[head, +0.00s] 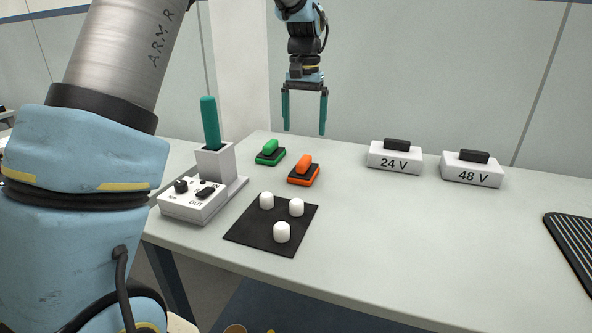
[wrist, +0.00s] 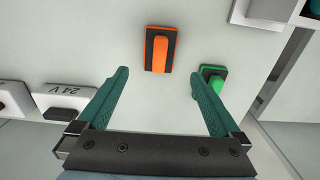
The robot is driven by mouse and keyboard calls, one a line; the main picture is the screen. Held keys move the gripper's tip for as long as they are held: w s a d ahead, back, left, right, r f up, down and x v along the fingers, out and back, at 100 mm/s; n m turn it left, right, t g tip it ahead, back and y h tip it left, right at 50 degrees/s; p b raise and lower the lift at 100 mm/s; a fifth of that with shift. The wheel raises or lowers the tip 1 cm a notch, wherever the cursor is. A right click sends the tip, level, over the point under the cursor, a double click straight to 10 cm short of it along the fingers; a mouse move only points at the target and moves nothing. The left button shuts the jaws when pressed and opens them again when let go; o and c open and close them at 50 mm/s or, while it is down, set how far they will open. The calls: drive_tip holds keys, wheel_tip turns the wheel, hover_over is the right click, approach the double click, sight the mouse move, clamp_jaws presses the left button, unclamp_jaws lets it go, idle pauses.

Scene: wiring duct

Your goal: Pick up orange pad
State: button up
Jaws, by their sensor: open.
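The orange pad (head: 304,171) is a small block with an orange grip on top and a dark band, lying on the table near the middle. In the wrist view the orange pad (wrist: 159,50) is ahead of the fingertips, between their lines. My gripper (head: 304,130) hangs above the far side of the table, open and empty, fingers pointing down. In the wrist view my gripper (wrist: 161,80) shows both teal fingers spread apart, not touching anything.
A similar green pad (head: 269,152) lies just left of the orange one. A white box with a teal handle (head: 210,125) stands further left. A black mat (head: 250,239) with white pegs is in front. Blocks marked 24 V (head: 394,158) and 48 V (head: 472,171) stand right.

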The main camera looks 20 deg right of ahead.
sight(304, 159)
drive_tip(key=shift+w+d+f, duration=0.1)
drive_tip(key=shift+d+f, duration=0.05)
drive_tip(key=shift+f, duration=0.25)
wheel_tip(304, 159, down, 10)
drive_tip(key=shift+r+p, duration=0.1)
drive_tip(key=shift+p, duration=1)
drive_tip(key=c, duration=1.3)
drive_tip(key=shift+r, duration=0.1)
wheel_tip(304, 159, up, 10)
drive_tip(key=shift+f+b, duration=0.1)
drive_tip(key=shift+b, duration=0.75)
